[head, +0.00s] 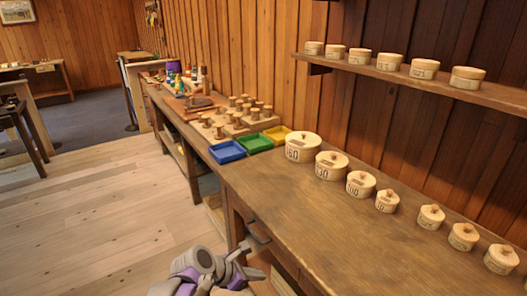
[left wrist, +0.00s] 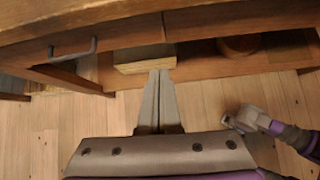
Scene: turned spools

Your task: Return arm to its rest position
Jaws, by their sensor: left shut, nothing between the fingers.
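My left gripper (head: 256,274) is low in front of the workbench, beside its front edge and below the bench top. In the left wrist view its two fingers (left wrist: 160,74) lie together, shut, with nothing between them. They point at the open space under the bench, near a pale block (left wrist: 145,59) on the lower shelf. Purple and grey links of my own arm show at the bottom of the head view.
The workbench (head: 300,200) has a drawer handle (head: 257,236) on its front. Round lidded boxes (head: 332,166), blue (head: 227,152), green (head: 254,143) and yellow (head: 277,135) trays, and turned spools (head: 219,130) stand on it. A wall shelf (head: 400,72) holds more boxes. Floor (head: 110,220) at left is clear.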

